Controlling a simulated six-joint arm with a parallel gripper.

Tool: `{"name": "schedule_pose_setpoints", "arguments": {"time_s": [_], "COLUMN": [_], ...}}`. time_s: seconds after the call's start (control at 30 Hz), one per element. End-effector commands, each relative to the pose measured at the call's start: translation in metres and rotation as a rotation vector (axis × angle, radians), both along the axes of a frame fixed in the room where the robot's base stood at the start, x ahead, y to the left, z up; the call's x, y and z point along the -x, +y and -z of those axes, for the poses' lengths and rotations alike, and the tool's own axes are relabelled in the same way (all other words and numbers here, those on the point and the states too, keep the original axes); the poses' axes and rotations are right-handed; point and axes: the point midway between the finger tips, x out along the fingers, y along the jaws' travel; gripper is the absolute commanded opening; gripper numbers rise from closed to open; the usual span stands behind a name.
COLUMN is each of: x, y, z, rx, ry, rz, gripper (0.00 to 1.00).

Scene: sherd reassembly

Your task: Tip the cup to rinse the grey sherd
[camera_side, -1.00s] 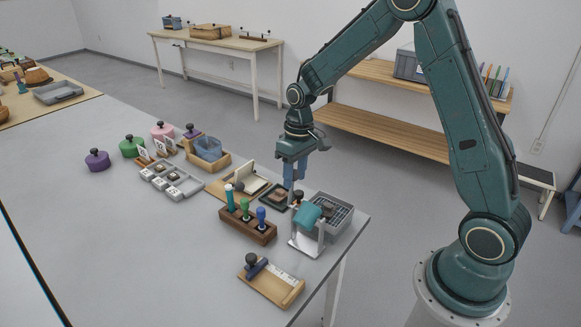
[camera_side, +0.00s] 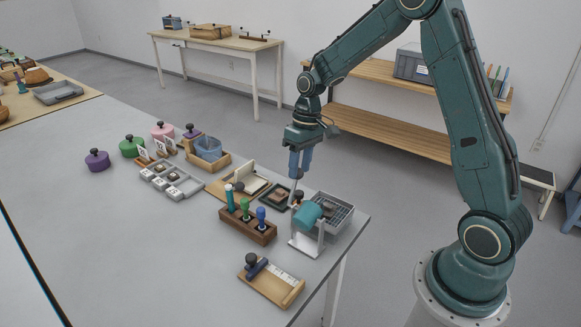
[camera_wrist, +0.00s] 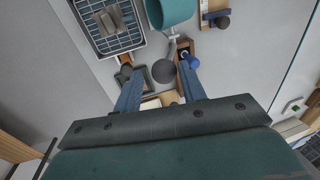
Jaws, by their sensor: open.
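The teal cup (camera_side: 308,214) sits on a white stand (camera_side: 307,243) at the table's right edge. It also shows at the top of the wrist view (camera_wrist: 170,12). A dark ball knob (camera_wrist: 165,72) on a stem stands beside the cup. A grey-brown sherd (camera_wrist: 112,20) lies on the wire rack of the grey tray (camera_wrist: 82,10) next to the cup. My gripper (camera_wrist: 160,90) is open and empty.
A wooden block with several coloured-handled tools (camera_side: 248,226) stands left of the cup. A small dark tray (camera_side: 276,196) and a wooden board (camera_side: 271,284) are close by. Lidded pots (camera_side: 97,159) stand farther left. The left front of the table is clear.

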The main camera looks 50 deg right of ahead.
Motion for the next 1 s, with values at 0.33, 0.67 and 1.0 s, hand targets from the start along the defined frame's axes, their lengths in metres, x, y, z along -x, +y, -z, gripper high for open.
{"name": "schedule_pose_setpoints", "arguments": {"time_s": [0.33, 0.67, 1.0], "x": [0.000, 0.000, 0.000], "y": [-0.003, -0.006, -0.006], "z": [-0.015, -0.027, -0.031], "rx": [0.000, 0.000, 0.000], "ry": [-0.002, -0.001, 0.000], "rz": [0.000, 0.000, 0.000], "gripper": [0.41, 0.41, 0.41]}}
